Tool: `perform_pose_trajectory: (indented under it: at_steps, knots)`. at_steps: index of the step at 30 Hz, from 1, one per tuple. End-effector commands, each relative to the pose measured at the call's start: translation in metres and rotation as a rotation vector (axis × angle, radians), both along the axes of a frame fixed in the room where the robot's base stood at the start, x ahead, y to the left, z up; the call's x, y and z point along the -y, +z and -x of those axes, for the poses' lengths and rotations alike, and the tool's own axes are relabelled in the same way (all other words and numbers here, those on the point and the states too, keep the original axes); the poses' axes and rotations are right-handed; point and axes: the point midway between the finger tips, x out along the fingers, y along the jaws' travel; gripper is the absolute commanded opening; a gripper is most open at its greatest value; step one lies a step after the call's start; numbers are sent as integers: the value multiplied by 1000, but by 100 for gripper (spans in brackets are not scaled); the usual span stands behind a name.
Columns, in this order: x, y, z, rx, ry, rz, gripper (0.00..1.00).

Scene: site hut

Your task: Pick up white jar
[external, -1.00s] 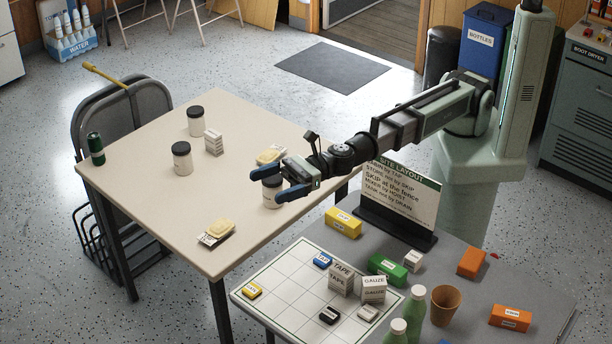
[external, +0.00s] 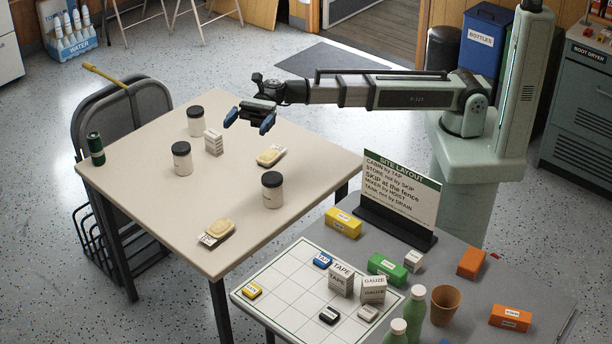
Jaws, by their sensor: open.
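Three white jars with black lids stand upright on the beige table (external: 150,215). One white jar (external: 272,191) is at the table's right side, one white jar (external: 182,160) is left of the middle, and one white jar (external: 195,122) is near the back edge. My gripper (external: 249,122) is open and empty, raised above the back right part of the table. It is apart from all the jars, with its blue fingers spread. The arm hides none of the jars.
A green can (external: 96,148) stands at the left edge. The grey table (external: 460,290) holds a sign (external: 400,190), a grid board (external: 285,285), bottles and small blocks.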

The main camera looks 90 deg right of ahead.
Motion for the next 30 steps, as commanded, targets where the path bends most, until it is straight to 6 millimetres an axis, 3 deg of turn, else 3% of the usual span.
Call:
perform_pose_trajectory:
  at_steps: [1, 9, 18, 21, 30]
  knots:
    - [20, -1, 2, -3, 22, 5, 98]
    - [108, -7, 30, -18, 177, 32, 98]
    - [172, -12, 60, -33, 290, 52, 98]
    - [187, -17, 68, -39, 319, 57, 98]
    - [184, -76, 67, -41, 317, 56, 98]
